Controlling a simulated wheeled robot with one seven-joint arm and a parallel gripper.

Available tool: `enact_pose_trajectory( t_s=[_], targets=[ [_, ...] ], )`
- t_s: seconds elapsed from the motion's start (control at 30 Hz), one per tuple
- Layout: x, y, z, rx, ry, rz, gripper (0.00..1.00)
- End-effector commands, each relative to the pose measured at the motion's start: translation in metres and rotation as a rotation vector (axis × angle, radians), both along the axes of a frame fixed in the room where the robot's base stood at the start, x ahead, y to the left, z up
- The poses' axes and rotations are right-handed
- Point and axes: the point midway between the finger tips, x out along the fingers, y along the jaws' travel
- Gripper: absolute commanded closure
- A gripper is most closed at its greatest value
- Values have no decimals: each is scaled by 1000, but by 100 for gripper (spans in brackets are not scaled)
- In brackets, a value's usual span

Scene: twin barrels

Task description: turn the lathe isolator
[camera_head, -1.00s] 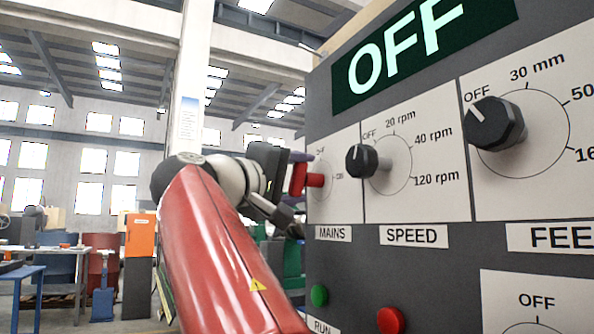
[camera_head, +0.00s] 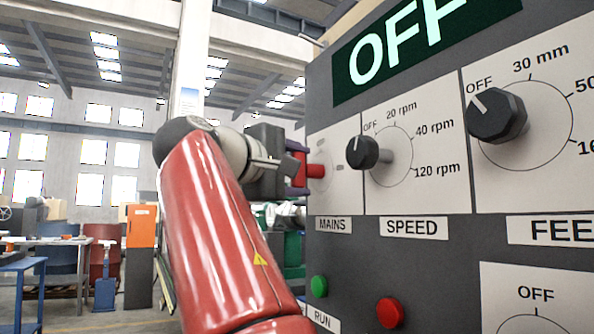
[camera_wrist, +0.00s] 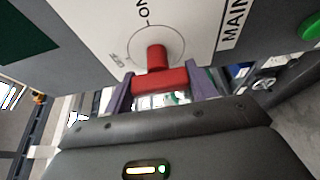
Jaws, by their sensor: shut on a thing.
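The lathe isolator is a red T-shaped handle (camera_head: 316,171) on the MAINS plate (camera_head: 347,175) at the left of the grey panel. In the wrist view its red crossbar (camera_wrist: 160,80) lies between two purple fingers, with its stem running into the plate's dial circle. My gripper (camera_wrist: 160,88) is shut on this crossbar. In the head view my gripper (camera_head: 292,170) is edge-on at the panel's left side and hides most of the crossbar. The dial has ON and OFF marks; which one the handle points to is unclear. The panel display (camera_head: 420,45) reads OFF.
Right of the isolator are the black SPEED knob (camera_head: 363,153) and the FEED knob (camera_head: 497,116). Below are a green button (camera_head: 319,286) and a red button (camera_head: 390,312). An orange cabinet (camera_head: 141,228) and blue table (camera_head: 22,268) stand well behind at left.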

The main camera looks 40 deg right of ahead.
Motion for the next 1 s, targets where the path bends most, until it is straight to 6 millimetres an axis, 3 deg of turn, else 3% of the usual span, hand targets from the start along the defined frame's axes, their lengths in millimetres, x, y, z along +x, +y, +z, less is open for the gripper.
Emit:
enact_pose_trajectory(
  t_s=[0.23, 0.27, 0.43, 0.77, 1.0],
  targets=[
    [1, 0, -1, 1, 4, -1, 66],
    [0, 0, -1, 1, 4, -1, 42],
    [0, 0, -1, 1, 3, -1, 22],
    [0, 4, -1, 1, 1, 1, 22],
    [-5, 42, 0, 1, 1, 6, 22]
  ],
)
